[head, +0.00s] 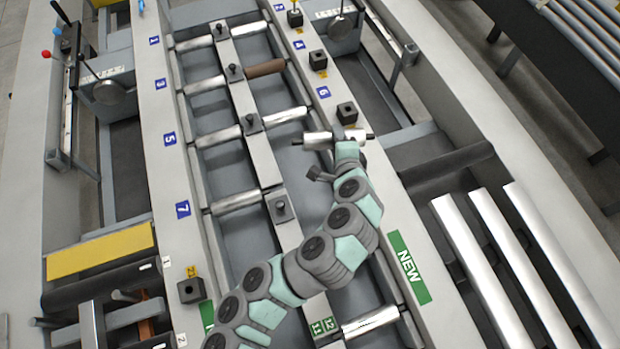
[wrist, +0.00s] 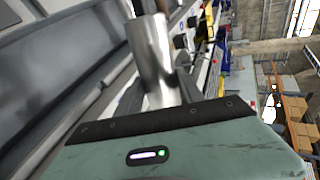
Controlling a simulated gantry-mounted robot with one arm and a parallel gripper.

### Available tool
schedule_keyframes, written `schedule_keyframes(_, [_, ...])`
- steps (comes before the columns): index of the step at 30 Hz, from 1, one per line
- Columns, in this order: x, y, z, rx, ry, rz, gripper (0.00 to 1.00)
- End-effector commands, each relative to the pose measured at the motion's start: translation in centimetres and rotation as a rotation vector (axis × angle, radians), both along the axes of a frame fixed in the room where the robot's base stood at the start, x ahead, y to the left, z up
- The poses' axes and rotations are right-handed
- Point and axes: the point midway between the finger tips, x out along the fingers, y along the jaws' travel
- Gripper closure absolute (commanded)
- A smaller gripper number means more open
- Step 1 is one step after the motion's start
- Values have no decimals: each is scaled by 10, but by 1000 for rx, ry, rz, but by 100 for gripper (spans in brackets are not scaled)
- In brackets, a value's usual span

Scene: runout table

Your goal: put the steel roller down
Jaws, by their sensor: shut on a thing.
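My gripper (head: 345,140) is shut on a steel roller (head: 322,141), a shiny cylinder with dark shaft ends. In the head view the roller lies roughly crosswise over the right rail of the runout table (head: 375,200), just below a black block (head: 347,112). Its height above the rail is hard to tell. In the wrist view the roller (wrist: 152,52) stands tilted above my gripper's body, and part of it is hidden there. My arm hides part of the table's lower right bays.
Steel rollers (head: 235,202) and a brown roller (head: 265,68) sit across the table's bays. A roller (head: 370,322) lies near the green 11/12 label. A green NEW label (head: 408,266) marks the right rail. Long bright bars (head: 465,245) lie farther right. Another black block (head: 318,60) stands up-rail.

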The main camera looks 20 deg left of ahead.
Motion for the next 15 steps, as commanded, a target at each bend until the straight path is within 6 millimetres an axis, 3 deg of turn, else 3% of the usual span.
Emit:
schedule_keyframes(1, [-6,15,-11,-1,-9,69,100])
schedule_keyframes(3, [-14,32,-12,-4,-21,152,100])
schedule_keyframes(6, [-22,47,-16,-6,-29,225,100])
schedule_keyframes(11, [-26,52,-40,-7,-30,252,100])
schedule_keyframes(15, [-26,51,-78,-8,-28,249,100])
